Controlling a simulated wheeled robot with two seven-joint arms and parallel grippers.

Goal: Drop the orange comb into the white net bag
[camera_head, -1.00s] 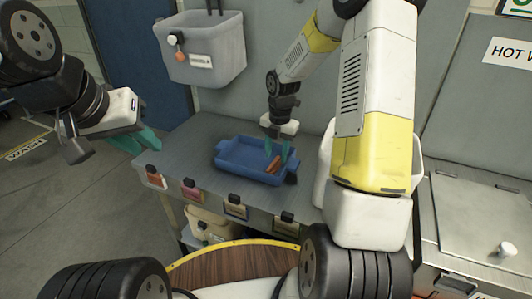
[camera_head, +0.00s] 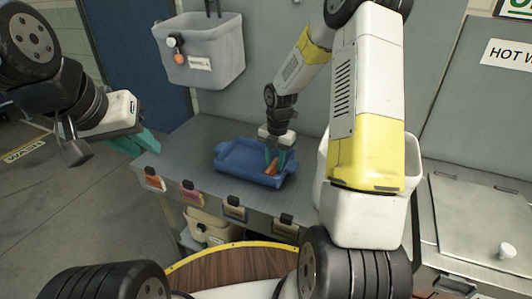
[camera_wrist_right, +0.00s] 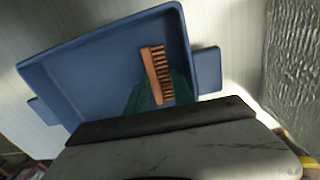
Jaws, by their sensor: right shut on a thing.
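The orange comb (camera_head: 272,168) is at the right end of the blue tray (camera_head: 233,170). My right gripper (camera_head: 275,160) points down over the tray with its teal fingers shut on the comb. In the right wrist view the comb (camera_wrist_right: 158,75) stands out from between the teal fingers (camera_wrist_right: 160,97), teeth to the right, against the blue tray (camera_wrist_right: 90,75). I cannot tell whether the comb touches the tray floor. My left gripper (camera_head: 137,143) is at the left, away from the tray; its jaw gap is unclear. I cannot identify the white net bag for certain.
A grey bin (camera_head: 205,55) hangs on the wall behind the grey table (camera_head: 200,145). Several tagged clips line the table's front edge. A beige container (camera_head: 207,228) is below. A white container (camera_head: 322,185) is partly hidden behind my right arm. A steel counter (camera_head: 475,220) stands right.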

